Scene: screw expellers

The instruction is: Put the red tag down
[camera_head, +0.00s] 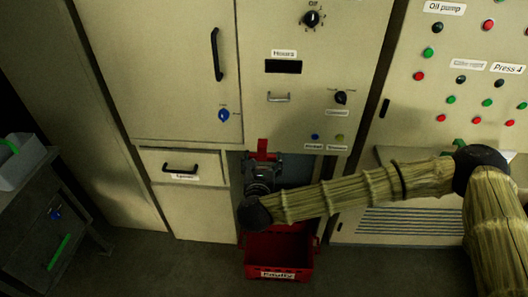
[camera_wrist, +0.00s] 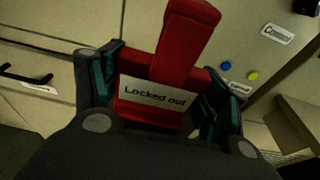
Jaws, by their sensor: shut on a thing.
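The red tag (camera_head: 262,150) is in my gripper in front of the cabinet, above the red bin. In the wrist view the red tag (camera_wrist: 180,62) shows a white label reading "Locked out" and a narrower red part rising from it. My gripper (camera_head: 263,162) is shut on the tag; in the wrist view its dark fingers with green pads (camera_wrist: 160,98) are on both sides of it. The tag's lower edge is partly hidden by my gripper's body.
A red bin (camera_head: 248,268) with a partly legible label stands on the floor below my gripper. The cabinet has a small drawer (camera_head: 205,173) to the left and knobs and buttons above. A button panel (camera_head: 455,75) is at right, and a grey cart (camera_head: 38,222) at far left.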

